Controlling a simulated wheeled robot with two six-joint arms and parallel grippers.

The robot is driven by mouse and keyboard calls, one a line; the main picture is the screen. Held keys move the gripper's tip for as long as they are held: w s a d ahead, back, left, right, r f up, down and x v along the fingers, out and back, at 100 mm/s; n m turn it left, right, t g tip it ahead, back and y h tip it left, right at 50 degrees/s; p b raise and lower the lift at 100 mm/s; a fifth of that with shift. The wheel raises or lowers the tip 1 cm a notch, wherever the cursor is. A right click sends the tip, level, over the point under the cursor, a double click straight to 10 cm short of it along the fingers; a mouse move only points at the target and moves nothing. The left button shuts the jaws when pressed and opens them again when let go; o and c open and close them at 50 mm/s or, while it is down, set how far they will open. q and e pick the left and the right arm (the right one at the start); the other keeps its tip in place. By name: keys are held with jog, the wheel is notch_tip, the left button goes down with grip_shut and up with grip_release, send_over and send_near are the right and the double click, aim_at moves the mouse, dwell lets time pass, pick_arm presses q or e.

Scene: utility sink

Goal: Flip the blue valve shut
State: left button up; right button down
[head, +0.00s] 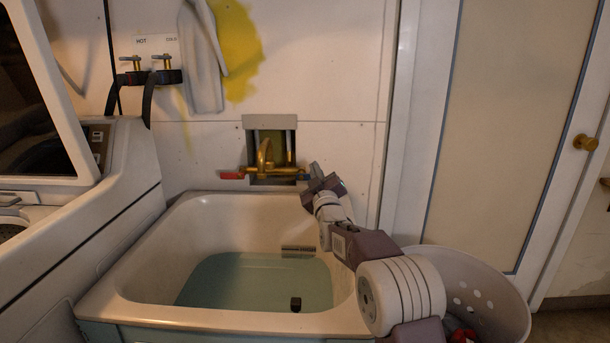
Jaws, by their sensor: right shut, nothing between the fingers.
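The brass faucet (264,160) is mounted in a wall recess above the back of the sink. A red valve handle (232,175) points out on its left side. The blue valve handle (304,177) is on its right side, and only a small part shows beside my gripper. My right gripper (314,176) is shut with nothing in it, at or very near the blue handle. I cannot tell whether it touches the handle. My left gripper is not in view.
The utility sink (130,284) holds standing water. A washing machine (95,225) stands to the left. A perforated basket (497,290) stands to the right, below a door with a brass knob (585,142). Hot and cold wall taps (148,68) are at upper left.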

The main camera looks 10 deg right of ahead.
pick_arm(q)
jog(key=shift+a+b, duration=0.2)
jog(key=shift+b, duration=0.45)
pick_arm(e)
jog(key=s+a, duration=0.3)
jog(key=s, duration=0.6)
jog(key=shift+f, duration=0.35)
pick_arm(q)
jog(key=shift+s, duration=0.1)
pick_arm(e)
jog(key=shift+s, duration=0.1)
